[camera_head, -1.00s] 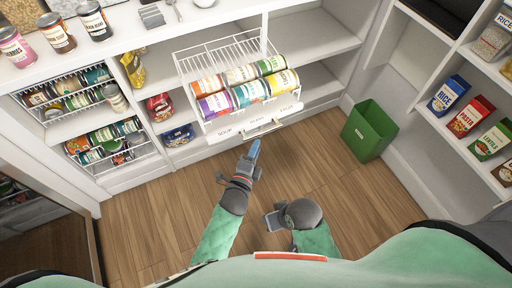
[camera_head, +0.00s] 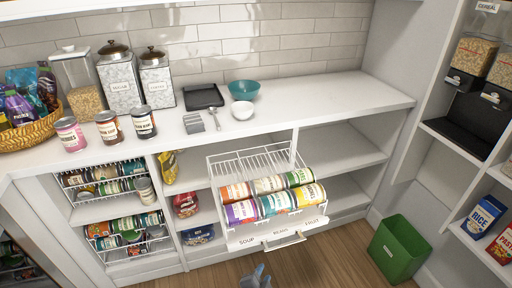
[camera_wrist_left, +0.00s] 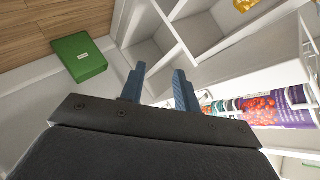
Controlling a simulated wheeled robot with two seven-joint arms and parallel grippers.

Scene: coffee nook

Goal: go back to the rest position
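My left gripper (camera_head: 258,279) shows at the bottom edge of the head view, just below the pulled-out can rack (camera_head: 232,238). Only its blue fingertips are in that view. In the left wrist view the two blue fingers of the left gripper (camera_wrist_left: 159,86) stand apart with nothing between them. The rack is a white wire drawer with two rows of cans and a front labelled soup, beans and fruit. Its handle (camera_head: 284,241) is near the left gripper, and nothing holds it. My right gripper is not in view.
A green bin (camera_head: 398,248) stands on the floor at right. White shelves line the right wall. The counter (camera_head: 325,100) holds jars, a black tray, bowls and a basket; its right part is clear. The wood floor (camera_head: 330,268) is free in front.

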